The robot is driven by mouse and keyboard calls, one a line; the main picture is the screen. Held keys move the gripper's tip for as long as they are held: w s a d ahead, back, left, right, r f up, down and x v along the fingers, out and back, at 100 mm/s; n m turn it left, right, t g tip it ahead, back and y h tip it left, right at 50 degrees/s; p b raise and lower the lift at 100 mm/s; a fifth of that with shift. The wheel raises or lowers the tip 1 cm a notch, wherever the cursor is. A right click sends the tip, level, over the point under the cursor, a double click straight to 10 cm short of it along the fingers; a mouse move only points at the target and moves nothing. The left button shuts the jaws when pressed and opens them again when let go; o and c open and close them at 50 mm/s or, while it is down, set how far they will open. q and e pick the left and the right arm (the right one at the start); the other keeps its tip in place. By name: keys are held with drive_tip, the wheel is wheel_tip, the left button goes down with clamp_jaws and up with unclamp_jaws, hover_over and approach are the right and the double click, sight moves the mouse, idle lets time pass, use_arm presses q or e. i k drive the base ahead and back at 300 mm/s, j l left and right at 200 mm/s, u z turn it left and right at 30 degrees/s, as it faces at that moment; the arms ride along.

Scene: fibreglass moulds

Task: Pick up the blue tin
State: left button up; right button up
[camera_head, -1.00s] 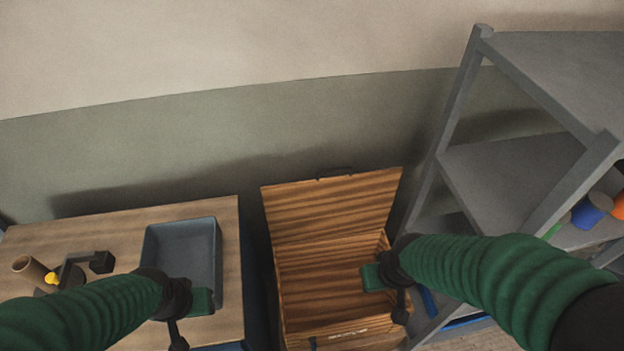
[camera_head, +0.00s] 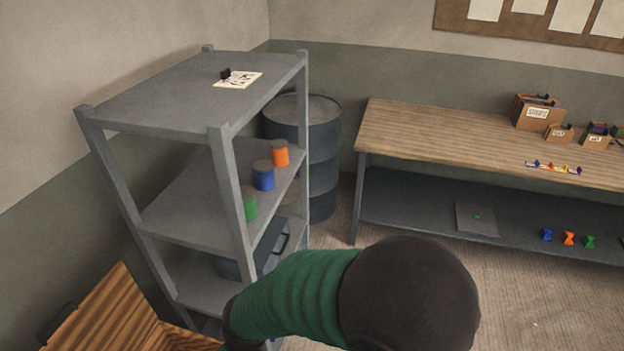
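The blue tin (camera_head: 264,177) stands upright on the middle shelf of the grey shelving unit (camera_head: 165,105). An orange tin (camera_head: 280,154) stands behind it and a green tin (camera_head: 250,205) in front of it, partly covered by a shelf post. My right arm, in a green sleeve, reaches in from the bottom, and its end is low in front of the unit. The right gripper's fingers are hidden behind the arm or too dark to make out. My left gripper is out of the picture.
An open wooden chest (camera_head: 120,310) is at the lower left. A dark drum (camera_head: 320,150) stands behind the unit. A long wooden workbench (camera_head: 430,135) with several small boxes is at the right. Open floor (camera_head: 530,310) lies before the bench.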

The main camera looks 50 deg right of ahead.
sight(263, 169)
drive_tip(key=i+l+z, duration=0.1)
drive_tip(key=z, duration=1.35)
drive_tip(key=i+l, duration=0.45)
drive_tip(key=l, duration=0.15)
drive_tip(key=i+l, duration=0.4)
drive_tip(key=l, duration=0.15)
drive_tip(key=i+l, duration=0.45)
drive_tip(key=l, duration=0.15)
drive_tip(key=i+l+u, duration=0.1)
drive_tip(key=u, duration=0.35)
drive_tip(key=i+l+u, duration=0.1)
drive_tip(key=u, duration=0.3)
drive_tip(key=l+u, duration=0.25)
drive_tip(key=u, duration=0.2)
drive_tip(key=i+l+u, duration=0.1)
drive_tip(key=u, duration=0.3)
drive_tip(key=l+u, duration=0.3)
drive_tip(key=u, duration=0.15)
drive_tip(key=i+u, duration=0.3)
drive_tip(key=u, duration=0.15)
drive_tip(key=i+j, duration=0.05)
